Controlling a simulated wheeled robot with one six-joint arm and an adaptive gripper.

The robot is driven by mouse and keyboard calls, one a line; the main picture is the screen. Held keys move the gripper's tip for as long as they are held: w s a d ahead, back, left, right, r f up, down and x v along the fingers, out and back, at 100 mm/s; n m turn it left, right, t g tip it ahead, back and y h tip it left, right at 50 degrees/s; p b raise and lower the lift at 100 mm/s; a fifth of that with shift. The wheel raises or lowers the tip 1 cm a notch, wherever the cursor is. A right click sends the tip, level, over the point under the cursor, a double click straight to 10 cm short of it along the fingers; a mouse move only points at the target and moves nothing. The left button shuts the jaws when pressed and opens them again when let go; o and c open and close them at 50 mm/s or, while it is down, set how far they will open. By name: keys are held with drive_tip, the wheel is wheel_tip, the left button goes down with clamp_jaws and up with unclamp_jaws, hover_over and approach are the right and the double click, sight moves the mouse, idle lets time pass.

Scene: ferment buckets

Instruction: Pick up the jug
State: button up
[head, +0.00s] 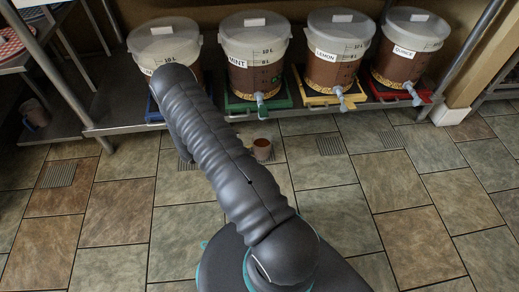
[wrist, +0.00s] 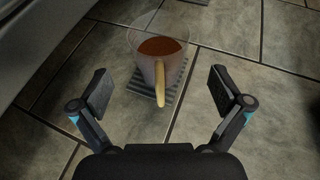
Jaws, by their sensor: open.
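A translucent jug (wrist: 145,60) with brown liquid in it stands upright on a small dark grate in the wrist view. Its pale yellowish handle (wrist: 160,88) points down the picture toward my gripper. My gripper (wrist: 160,92) is open and empty, its two fingers spread apart to the left and right of the handle. I cannot tell how far the fingers are from it. In the head view the jug (head: 262,149) is small, on the floor just right of my arm, which hides my gripper.
Four lidded buckets with taps, among them the MINT bucket (head: 254,65), LEMON bucket (head: 336,58) and QUINCE bucket (head: 405,52), stand on coloured trays on a low metal shelf (head: 110,128). Another cup-like vessel (head: 34,113) is at the far left. The tiled floor at front right is clear.

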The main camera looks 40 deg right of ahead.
approach(270, 139)
drive_tip(key=x, duration=0.4)
drive_tip(key=shift+d+f+b, duration=0.1)
drive_tip(key=shift+d+b, duration=0.05)
drive_tip(key=shift+b, duration=0.15)
drive_tip(key=c, duration=1.5)
